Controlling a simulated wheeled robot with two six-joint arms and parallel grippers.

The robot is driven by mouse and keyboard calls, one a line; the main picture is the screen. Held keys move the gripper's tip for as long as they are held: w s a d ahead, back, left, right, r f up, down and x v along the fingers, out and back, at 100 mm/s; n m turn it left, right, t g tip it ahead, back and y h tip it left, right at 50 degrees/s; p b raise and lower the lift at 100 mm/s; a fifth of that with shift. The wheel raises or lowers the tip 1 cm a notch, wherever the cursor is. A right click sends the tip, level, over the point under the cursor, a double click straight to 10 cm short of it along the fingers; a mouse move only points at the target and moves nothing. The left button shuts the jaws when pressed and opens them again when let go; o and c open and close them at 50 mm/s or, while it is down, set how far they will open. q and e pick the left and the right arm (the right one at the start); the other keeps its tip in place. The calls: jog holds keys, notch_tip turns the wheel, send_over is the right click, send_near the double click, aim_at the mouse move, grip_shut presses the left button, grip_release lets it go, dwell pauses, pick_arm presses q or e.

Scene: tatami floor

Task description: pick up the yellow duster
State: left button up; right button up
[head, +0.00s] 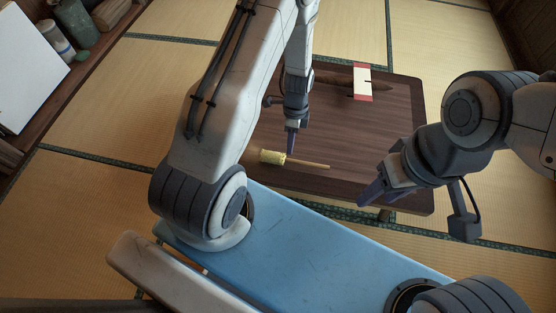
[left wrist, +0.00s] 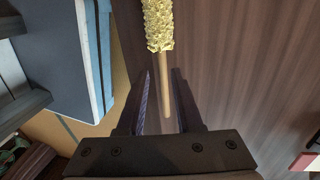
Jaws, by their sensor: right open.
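The yellow duster lies on the dark wooden table (head: 395,110), its fluffy yellow head (head: 272,157) to the left and its thin wooden handle (head: 310,163) pointing right. My left gripper (head: 291,150) points down right at the duster, near where head and handle meet. In the left wrist view the fingers of my left gripper (left wrist: 162,74) are apart, with the handle (left wrist: 165,85) showing between them and the yellow head (left wrist: 158,25) beyond. I cannot tell the exact height gap. My right gripper (head: 370,195) is open and empty near the table's front right edge.
A brown stick-like thing with a red-and-white band (head: 362,82) lies at the table's back. A shelf with jars (head: 76,22) and a white panel (head: 25,65) stands at the far left. Tatami floor (head: 100,120) surrounds the table. The table's right side is clear.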

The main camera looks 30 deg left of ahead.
aim_at(295, 162)
pick_arm(q)
jog(key=shift+s+d+f, duration=0.1)
jog(key=shift+s+f, duration=0.1)
jog(key=shift+f, duration=1.05)
jog(key=f+b, duration=0.2)
jog(key=f, duration=0.1)
jog(key=f+b, duration=0.1)
jog(key=f, duration=0.1)
jog(key=shift+s+d, duration=0.25)
jog(key=shift+d, duration=0.15)
grip_shut()
